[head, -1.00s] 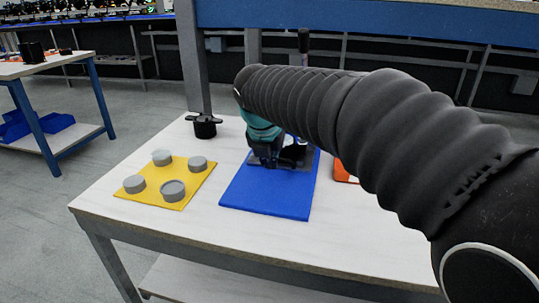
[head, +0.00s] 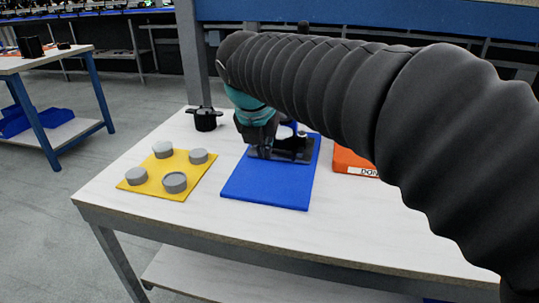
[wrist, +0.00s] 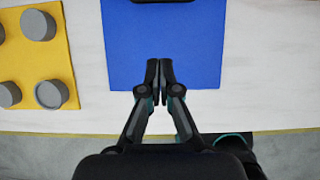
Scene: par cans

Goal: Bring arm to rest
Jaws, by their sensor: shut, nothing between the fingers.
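My arm reaches in from the right over the table. My gripper (wrist: 160,68) shows in the wrist view with its two fingers together and nothing between them, above the blue mat (wrist: 117,45). In the head view the teal wrist (head: 248,103) is over the far left part of the blue mat (head: 262,190), and the fingertips are hard to make out. A dark object (head: 293,147) is on the far part of this mat, partly hidden by my wrist. Its edge also shows at the top of the wrist view.
A yellow mat (head: 152,190) with several grey round cans (head: 175,182) lies to the left. A black pot-like object (head: 205,119) stands behind. An orange box (head: 352,162) is at the right, partly hidden by my arm. The white table (head: 330,215) is bare in front.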

